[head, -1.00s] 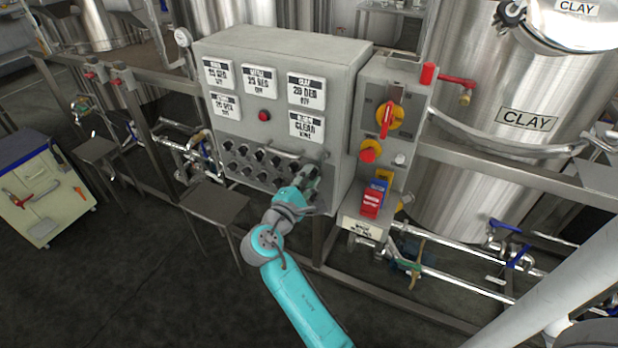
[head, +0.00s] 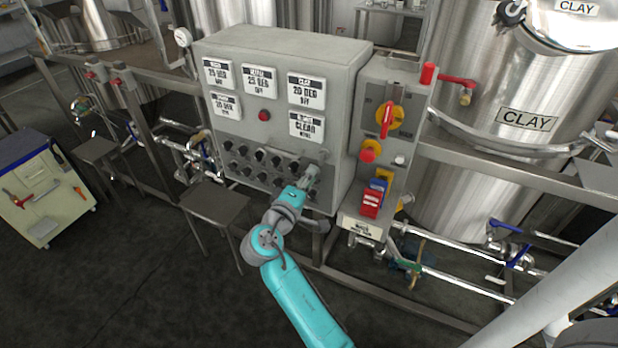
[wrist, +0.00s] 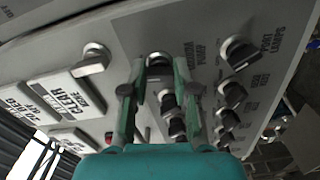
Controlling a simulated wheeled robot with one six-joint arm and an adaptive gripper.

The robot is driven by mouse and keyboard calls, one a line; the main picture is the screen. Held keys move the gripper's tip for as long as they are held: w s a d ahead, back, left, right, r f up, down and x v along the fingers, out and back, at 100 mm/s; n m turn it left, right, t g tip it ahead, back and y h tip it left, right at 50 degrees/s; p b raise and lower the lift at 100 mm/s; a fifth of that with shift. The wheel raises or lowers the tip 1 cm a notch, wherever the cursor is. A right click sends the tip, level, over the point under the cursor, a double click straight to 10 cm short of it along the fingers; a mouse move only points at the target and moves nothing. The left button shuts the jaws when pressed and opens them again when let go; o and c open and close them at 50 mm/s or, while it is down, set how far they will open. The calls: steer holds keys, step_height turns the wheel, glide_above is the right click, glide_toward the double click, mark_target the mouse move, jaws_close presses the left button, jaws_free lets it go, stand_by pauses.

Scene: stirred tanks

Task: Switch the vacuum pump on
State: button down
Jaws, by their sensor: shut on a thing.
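The grey control panel (head: 330,90) fills the middle of the head view. My gripper (head: 311,174) is at its lower right, by the rows of black knobs. In the wrist view my gripper (wrist: 160,68) has its two fingers on either side of a knob (wrist: 159,59) beside lettering that appears to read vacuum pump. The fingers are shut on this vacuum pump knob. They partly hide it, so its pointer setting cannot be made out.
Other black knobs (wrist: 239,53) sit close to the fingers. A switch box with a red and yellow handle (head: 387,118) stands right of the panel. A small grey table (head: 213,203) is below left. Pipes run at lower right.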

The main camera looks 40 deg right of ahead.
steer(key=shift+m, duration=1.7)
steer(key=c, duration=0.9)
jaws_free()
steer(key=shift+a, duration=0.15)
steer(key=v, duration=1.1)
steer(key=shift+s+a, duration=0.15)
steer(key=shift+a, duration=0.25)
